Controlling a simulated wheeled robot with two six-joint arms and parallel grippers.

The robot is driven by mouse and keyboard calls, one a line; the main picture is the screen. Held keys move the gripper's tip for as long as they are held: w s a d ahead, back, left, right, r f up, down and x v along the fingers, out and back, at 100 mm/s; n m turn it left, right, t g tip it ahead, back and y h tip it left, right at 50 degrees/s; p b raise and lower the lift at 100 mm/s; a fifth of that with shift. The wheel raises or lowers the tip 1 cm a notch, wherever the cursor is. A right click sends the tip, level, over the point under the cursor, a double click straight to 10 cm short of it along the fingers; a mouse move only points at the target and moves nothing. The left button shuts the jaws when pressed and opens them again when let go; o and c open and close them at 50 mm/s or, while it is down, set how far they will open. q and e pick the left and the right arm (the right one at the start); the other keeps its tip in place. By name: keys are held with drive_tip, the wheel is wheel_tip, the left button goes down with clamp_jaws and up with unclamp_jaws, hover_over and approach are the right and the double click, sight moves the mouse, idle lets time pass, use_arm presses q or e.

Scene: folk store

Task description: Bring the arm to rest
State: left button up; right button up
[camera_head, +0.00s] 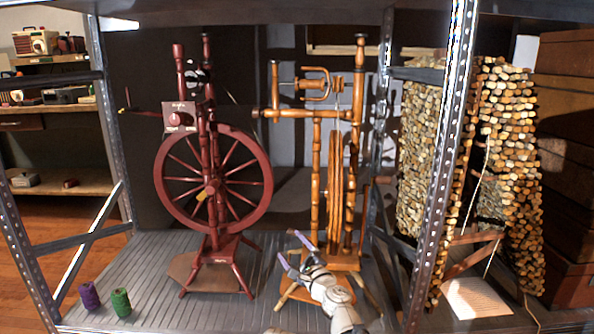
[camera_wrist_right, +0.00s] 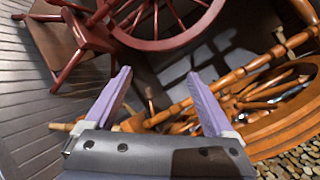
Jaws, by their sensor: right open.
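My right gripper (camera_head: 291,250) reaches in from the bottom of the head view, low in front of the light-wood spinning wheel (camera_head: 336,190). Its two lilac fingers are apart with nothing between them. They also show in the right wrist view (camera_wrist_right: 158,73), pointing towards the dark back of the shelf. There, the dark red spinning wheel (camera_wrist_right: 165,25) is above and the light-wood one (camera_wrist_right: 265,75) is to the right. I cannot tell whether the gripper touches the light-wood wheel. My left gripper is not in view.
The dark red wheel (camera_head: 213,180) stands left on the grey slatted shelf (camera_head: 150,255). A purple spool (camera_head: 89,296) and a green spool (camera_head: 121,302) stand at its front left. Metal posts (camera_head: 440,170) flank the bay. A stone-like hanging (camera_head: 505,150) is at right.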

drive_tip(key=s+d+f+n+g, duration=0.2)
drive_tip(key=s+f+n+g, duration=0.8)
drive_tip(key=s+f+n, duration=0.45)
drive_tip(key=s+d+f+n+g+h, duration=0.35)
drive_tip(key=s+d, duration=0.25)
drive_tip(key=d, duration=0.2)
drive_tip(key=s+d+f+n+g+h, duration=0.25)
drive_tip(key=s+d+f+h, duration=0.25)
drive_tip(key=d, duration=0.4)
drive_tip(key=s+a+r+n+h+p, duration=0.1)
drive_tip(key=s+a+r+n+p, duration=0.15)
drive_tip(key=a+r+p, duration=0.5)
drive_tip(key=s+a+r+n+p, duration=0.25)
drive_tip(key=a+r+p, duration=0.25)
drive_tip(key=r+p, duration=0.5)
wheel_tip(320, 180, up, 36)
drive_tip(key=m+p, duration=0.1)
drive_tip(key=p, duration=3.4)
drive_tip(key=shift+s+d+g+p, duration=0.3)
drive_tip(key=shift+s+d+p, duration=0.05)
drive_tip(key=shift+d+p, duration=0.05)
